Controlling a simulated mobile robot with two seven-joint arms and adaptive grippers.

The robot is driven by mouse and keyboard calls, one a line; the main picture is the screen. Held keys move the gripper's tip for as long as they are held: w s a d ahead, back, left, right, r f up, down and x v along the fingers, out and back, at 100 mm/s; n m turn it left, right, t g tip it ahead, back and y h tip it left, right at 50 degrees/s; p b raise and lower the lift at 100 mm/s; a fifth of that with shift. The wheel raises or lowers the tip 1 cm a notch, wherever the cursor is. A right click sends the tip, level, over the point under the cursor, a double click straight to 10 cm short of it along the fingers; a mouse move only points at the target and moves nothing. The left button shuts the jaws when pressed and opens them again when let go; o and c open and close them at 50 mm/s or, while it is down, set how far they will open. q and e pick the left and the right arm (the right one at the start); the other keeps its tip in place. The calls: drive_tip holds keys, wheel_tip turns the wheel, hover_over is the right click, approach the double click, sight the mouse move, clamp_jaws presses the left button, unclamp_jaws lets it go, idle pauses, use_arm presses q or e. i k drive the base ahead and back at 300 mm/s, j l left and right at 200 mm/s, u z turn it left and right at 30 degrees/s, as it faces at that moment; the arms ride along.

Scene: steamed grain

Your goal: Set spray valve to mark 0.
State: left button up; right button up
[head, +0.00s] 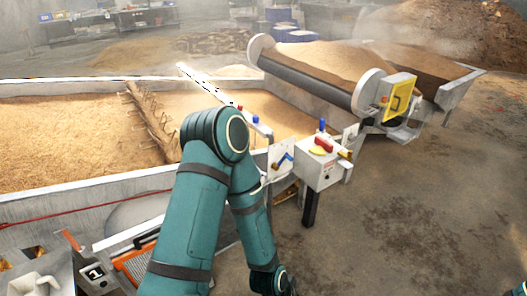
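A white plate (281,157) stands at the end of the grain trough, with a blue lever (285,161) on its face, tilted up to the right. Beside it, a pale control box (320,165) on a dark post carries a red handle (324,145), a yellow part (318,151) and a blue knob (322,125). I cannot tell for certain which is the spray valve. Any marks are too small to read. My teal arm bends in front of the trough, its wrist low at the bottom edge, below the box. Neither gripper shows.
A tray (135,258) is at bottom left. The floor right of the box is clear.

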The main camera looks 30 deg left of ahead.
sight(276, 167)
drive_tip(key=i+l+u, duration=0.1)
drive_tip(key=i+u, duration=0.25)
drive_tip(key=i+l+u, duration=0.1)
drive_tip(key=u, duration=0.3)
drive_tip(key=i+l+u, duration=0.15)
drive_tip(key=l+u, duration=0.2)
drive_tip(key=i+l+u, duration=0.4)
drive_tip(key=l+u, duration=0.25)
drive_tip(key=i+l+u, duration=0.15)
drive_tip(key=l+u, duration=0.15)
drive_tip(key=l, duration=0.15)
